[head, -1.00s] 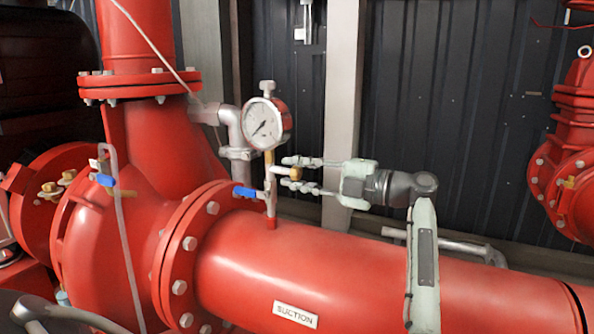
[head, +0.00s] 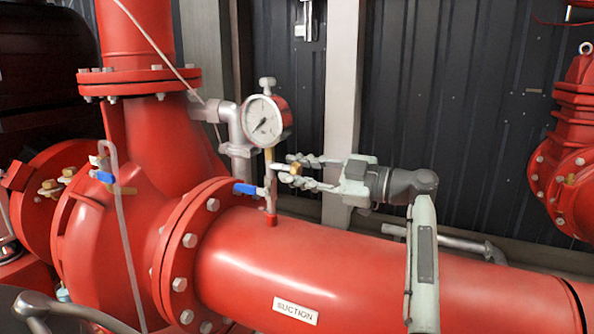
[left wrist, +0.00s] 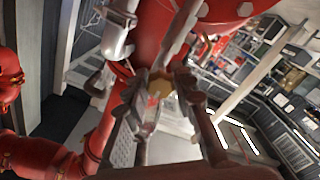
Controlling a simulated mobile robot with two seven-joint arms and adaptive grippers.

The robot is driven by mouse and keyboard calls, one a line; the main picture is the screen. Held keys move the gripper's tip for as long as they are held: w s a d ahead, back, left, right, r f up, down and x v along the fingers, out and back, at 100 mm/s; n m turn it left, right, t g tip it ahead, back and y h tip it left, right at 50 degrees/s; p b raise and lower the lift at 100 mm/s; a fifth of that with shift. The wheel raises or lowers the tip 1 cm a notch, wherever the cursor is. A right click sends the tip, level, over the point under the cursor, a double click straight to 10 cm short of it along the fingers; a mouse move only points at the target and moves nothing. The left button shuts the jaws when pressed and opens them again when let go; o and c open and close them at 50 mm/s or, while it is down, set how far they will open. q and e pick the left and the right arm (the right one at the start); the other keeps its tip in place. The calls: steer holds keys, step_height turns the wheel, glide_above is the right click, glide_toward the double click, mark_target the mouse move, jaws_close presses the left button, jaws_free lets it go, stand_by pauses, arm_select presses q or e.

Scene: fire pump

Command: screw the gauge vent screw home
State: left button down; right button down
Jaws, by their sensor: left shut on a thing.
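The round white-faced gauge (head: 264,118) stands upright on a thin stem (head: 270,185) above the red suction pipe (head: 380,265). A brass vent screw (head: 295,168) sits at the right side of this stem, below the gauge. My left gripper (head: 292,171) comes from the right, level with the screw, and is shut on it, one finger above and one below. In the left wrist view, a brass hex part (left wrist: 160,87) shows between the fingertips. Its thread is hidden, so I cannot tell how deep it sits. My right gripper is not in view.
A blue-handled valve (head: 245,189) sits on the left of the stem. A bolted red flange (head: 205,225) and a grey elbow pipe (head: 235,130) stand close by on the left. A pale post (head: 342,100) rises behind the gripper.

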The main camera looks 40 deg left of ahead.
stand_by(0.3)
arm_select(q)
steer(key=c, duration=1.2)
jaws_free()
steer(key=shift+d, duration=0.15)
steer(key=v, duration=1.2)
steer(key=shift+s, duration=0.1)
